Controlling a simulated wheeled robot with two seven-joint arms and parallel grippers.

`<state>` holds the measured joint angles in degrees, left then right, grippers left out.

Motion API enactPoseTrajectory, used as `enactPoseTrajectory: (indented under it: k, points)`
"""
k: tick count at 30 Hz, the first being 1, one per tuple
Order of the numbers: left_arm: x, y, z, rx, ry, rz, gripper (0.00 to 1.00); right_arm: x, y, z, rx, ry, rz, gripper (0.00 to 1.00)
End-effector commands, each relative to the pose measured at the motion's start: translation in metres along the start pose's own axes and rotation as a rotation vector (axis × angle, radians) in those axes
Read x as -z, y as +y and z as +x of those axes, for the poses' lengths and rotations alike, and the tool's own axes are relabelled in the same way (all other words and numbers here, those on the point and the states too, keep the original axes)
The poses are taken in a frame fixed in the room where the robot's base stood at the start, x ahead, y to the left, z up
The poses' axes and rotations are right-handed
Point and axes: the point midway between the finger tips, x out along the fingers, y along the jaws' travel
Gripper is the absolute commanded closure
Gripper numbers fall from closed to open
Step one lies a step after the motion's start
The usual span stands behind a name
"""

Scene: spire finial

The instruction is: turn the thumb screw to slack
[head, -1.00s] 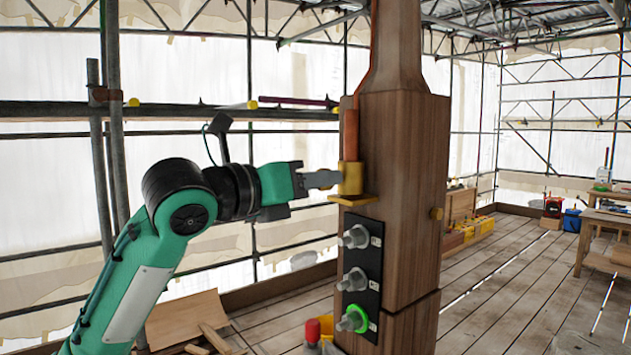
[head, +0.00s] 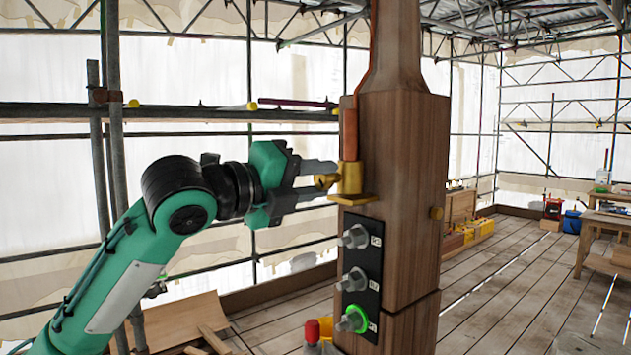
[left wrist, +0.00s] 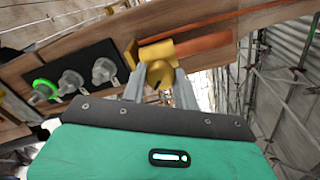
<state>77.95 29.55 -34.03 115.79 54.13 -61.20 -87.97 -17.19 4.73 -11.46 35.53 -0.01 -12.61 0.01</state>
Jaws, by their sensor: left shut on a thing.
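The brass thumb screw (head: 325,181) sticks out from the left side of a brass collar (head: 350,181) on the wooden spire post (head: 405,180). My left gripper (head: 322,179) comes in from the left, with one finger above and one below the screw head, and is shut on it. In the left wrist view the round screw head (left wrist: 160,75) sits between the two grey fingers (left wrist: 162,82), in front of the brass collar (left wrist: 157,51). A reddish-brown rod (head: 350,132) stands up from the collar. My right gripper is out of view.
Below the collar, a black panel (head: 375,265) carries three grey knobs; the lowest has a lit green ring (head: 353,319). Scaffold poles (head: 115,170) stand at left. A workbench (head: 606,215) stands at far right. Plank floor (head: 500,290) lies open right of the post.

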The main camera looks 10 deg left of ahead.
Motion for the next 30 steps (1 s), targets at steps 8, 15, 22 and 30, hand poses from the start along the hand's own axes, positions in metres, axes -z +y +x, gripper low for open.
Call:
enactPoseTrajectory:
  k: [8,15,22,30]
  points:
    - [-0.001,-0.0001,-0.0002,0.001,-0.002,-0.261,0.93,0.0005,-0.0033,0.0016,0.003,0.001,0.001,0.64]
    - [-0.0008,0.0,-0.0001,0.001,-0.002,-0.489,0.93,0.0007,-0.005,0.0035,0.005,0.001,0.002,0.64]
    - [-0.0006,0.0002,0.0,0.001,-0.002,-0.707,0.93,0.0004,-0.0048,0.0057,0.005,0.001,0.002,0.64]
    - [-0.0004,0.0,0.0,0.001,-0.001,-0.964,0.93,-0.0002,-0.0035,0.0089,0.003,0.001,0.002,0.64]
